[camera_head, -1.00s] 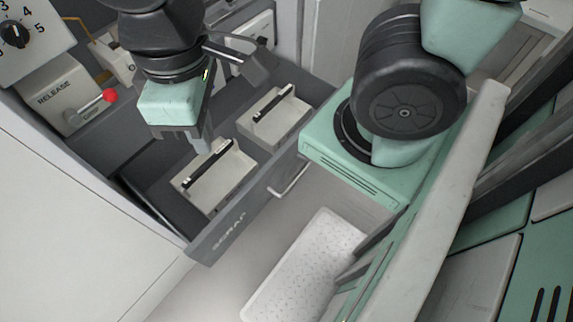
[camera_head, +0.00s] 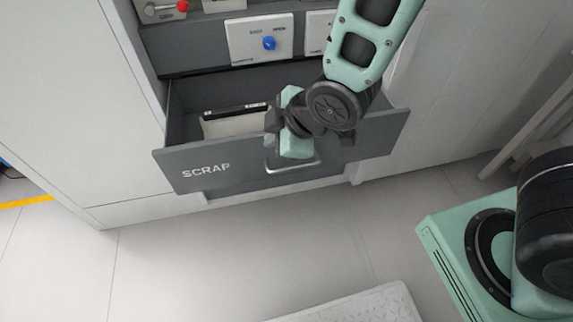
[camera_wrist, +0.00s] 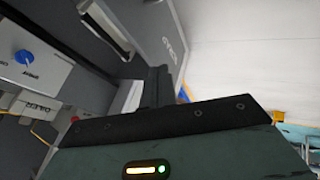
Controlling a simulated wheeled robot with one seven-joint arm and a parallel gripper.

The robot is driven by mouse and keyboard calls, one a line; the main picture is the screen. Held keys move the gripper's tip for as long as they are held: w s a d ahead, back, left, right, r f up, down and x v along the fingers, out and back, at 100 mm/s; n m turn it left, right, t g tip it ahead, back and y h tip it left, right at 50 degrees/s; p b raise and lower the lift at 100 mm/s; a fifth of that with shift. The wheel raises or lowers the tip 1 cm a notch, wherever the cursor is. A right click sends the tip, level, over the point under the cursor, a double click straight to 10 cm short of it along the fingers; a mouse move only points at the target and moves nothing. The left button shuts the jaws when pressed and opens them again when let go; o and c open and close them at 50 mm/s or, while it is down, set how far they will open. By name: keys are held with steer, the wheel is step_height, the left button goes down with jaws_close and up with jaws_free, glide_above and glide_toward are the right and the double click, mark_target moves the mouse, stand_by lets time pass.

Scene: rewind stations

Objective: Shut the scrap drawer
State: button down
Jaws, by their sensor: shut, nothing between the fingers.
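The grey scrap drawer (camera_head: 225,166) stands open below the cabinet's panels in the head view, with "SCRAP" on the left of its front. Its metal bar handle (camera_head: 296,168) is partly covered by my gripper (camera_head: 288,140). My gripper is shut and empty, at the middle of the drawer front in the picture. Its fingertips are hard to make out there, and I cannot tell whether it touches the front. In the wrist view, the dark finger (camera_wrist: 155,86) points toward the drawer front (camera_wrist: 155,30), whose lettering shows upside down.
A pale bin with a black-edged handle (camera_head: 232,122) sits inside the drawer. Above are a panel with a blue knob (camera_head: 269,43) and a red-tipped lever (camera_head: 182,7). A white textured mat (camera_head: 365,305) lies on the floor. The floor before the drawer is clear.

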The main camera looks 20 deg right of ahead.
steer(key=b, duration=0.1)
glide_toward(246, 145)
step_height(246, 145, down, 3)
steer(key=s+a, duration=0.2)
steer(key=w, duration=0.3)
steer(key=shift+d+f, duration=0.15)
steer(key=shift+f, duration=0.2)
steer(key=shift+w, duration=0.55)
